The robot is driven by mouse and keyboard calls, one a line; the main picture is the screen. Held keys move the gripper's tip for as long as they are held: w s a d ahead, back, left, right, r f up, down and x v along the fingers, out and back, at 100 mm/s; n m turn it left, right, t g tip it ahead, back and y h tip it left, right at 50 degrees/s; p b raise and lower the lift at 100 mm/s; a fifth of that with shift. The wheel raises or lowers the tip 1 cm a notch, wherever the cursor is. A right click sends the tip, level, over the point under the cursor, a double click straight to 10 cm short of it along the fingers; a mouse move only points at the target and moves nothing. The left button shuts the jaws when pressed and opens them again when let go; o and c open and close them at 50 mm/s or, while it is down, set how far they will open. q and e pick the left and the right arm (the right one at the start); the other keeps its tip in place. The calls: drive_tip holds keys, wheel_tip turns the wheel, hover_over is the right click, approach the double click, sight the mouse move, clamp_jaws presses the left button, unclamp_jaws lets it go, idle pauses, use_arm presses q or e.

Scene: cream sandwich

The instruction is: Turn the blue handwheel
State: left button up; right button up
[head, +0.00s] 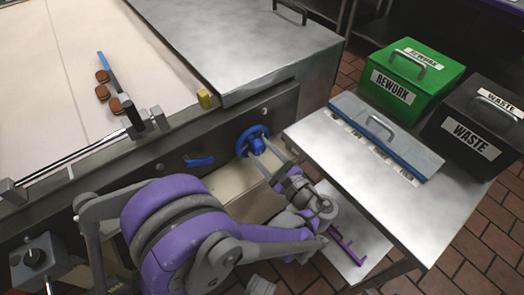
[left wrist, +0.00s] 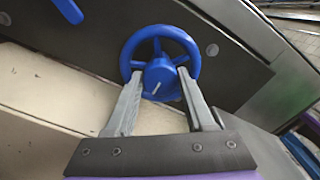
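The blue handwheel (head: 252,141) is mounted on the dark front panel of the machine, below the metal cover. In the left wrist view the handwheel (left wrist: 160,63) shows face on, with a round rim, spokes and a blue hub bearing a light pointer line. My left gripper (head: 264,153) is in front of the wheel. In the left wrist view its two grey fingers (left wrist: 160,75) are apart, with the tips on either side of the hub. I cannot tell whether they touch it. My right gripper is not in view.
A blue lever (head: 199,161) sits left of the wheel on the panel. Brown biscuits (head: 102,92) lie on the pale belt.

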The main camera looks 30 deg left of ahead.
use_arm(q)
drive_tip(key=o, duration=0.4)
drive_tip(key=v, duration=1.1)
drive_tip(key=shift+p, duration=0.4)
drive_tip(key=shift+c, duration=0.2)
